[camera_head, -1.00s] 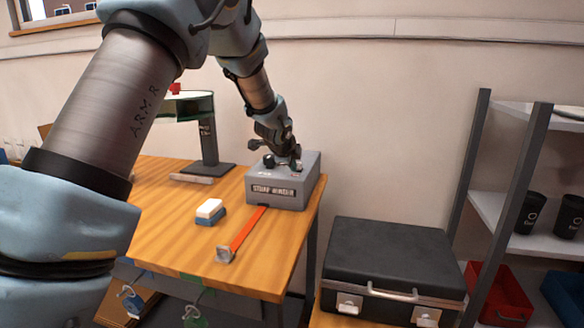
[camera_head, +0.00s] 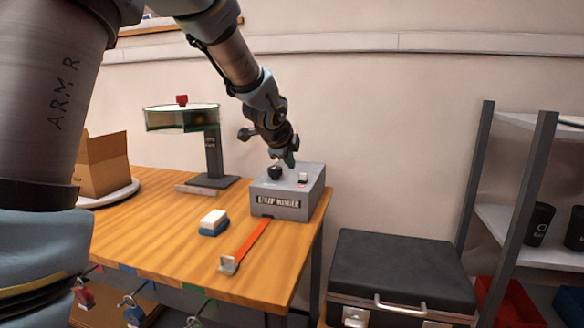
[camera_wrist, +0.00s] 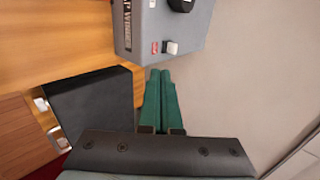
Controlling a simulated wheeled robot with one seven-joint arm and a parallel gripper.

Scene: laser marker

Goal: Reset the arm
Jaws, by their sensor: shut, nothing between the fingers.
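My arm reaches in from the upper left in the head view. My gripper (camera_head: 289,161) hangs just above the back of the grey box machine (camera_head: 281,209) on the wooden table, seemingly clear of it. In the wrist view its two green fingers (camera_wrist: 160,74) are together and hold nothing. The grey box (camera_wrist: 170,30) shows beyond the fingertips there, with a white rocker switch and a black knob on its top.
An orange strap (camera_head: 251,240) runs from the box across the table (camera_head: 170,256). A white-and-blue block (camera_head: 213,222) and a stand with a round green-rimmed top (camera_head: 214,155) are nearby. A black case (camera_head: 400,268) and a shelf stand right. Open wall space lies above.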

